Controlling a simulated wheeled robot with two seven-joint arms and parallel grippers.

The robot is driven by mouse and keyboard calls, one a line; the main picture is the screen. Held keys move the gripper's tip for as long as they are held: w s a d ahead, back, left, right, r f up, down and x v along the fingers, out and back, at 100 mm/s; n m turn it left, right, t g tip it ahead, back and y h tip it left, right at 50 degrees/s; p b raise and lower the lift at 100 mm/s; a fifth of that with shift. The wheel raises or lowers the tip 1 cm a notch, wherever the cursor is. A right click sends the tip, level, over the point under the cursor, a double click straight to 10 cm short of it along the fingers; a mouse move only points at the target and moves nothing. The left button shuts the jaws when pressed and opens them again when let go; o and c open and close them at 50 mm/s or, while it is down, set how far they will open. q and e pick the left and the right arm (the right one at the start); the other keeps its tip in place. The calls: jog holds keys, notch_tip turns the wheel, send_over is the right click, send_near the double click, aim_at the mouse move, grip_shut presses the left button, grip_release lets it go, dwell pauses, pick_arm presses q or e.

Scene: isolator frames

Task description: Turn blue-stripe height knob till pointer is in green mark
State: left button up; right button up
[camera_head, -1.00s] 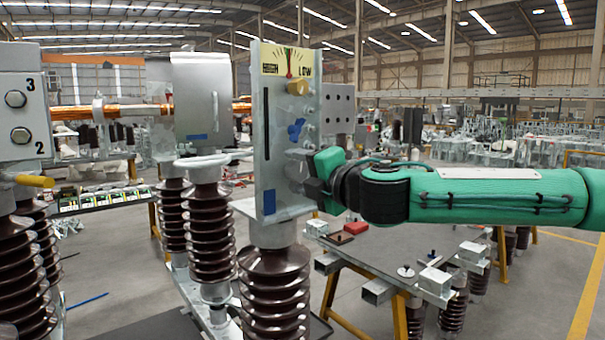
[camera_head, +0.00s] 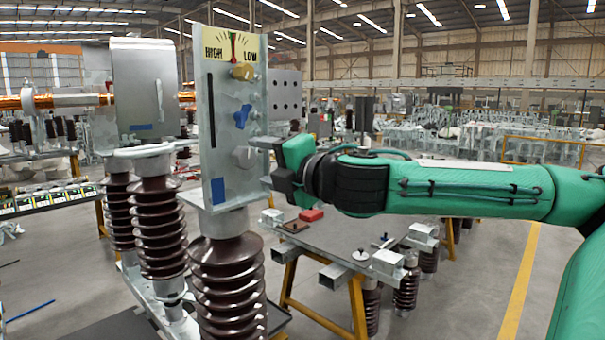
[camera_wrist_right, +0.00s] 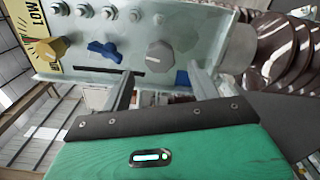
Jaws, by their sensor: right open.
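Below are a yellow knob (camera_head: 242,72), a blue knob (camera_head: 242,116), a grey round knob (camera_head: 243,157) and a blue rectangle (camera_head: 218,190). My right gripper (camera_head: 263,161) is open and empty at the panel's right side. In the right wrist view its fingers (camera_wrist_right: 159,72) spread either side of the grey knob (camera_wrist_right: 160,54), apparently short of it.
Brown ribbed insulators (camera_head: 228,285) stand under the panel and to its left. A grey metal box (camera_head: 146,88) stands behind left. A work table (camera_head: 330,237) with a red block (camera_head: 311,215) lies beneath my right arm. Open floor lies at the right.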

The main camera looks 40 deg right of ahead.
jog(key=s+b, duration=0.2)
jog(key=s, duration=0.6)
jog(key=shift+s+d+b, duration=0.3)
jog(key=shift+s, duration=0.05)
dwell(0.3)
dwell(0.5)
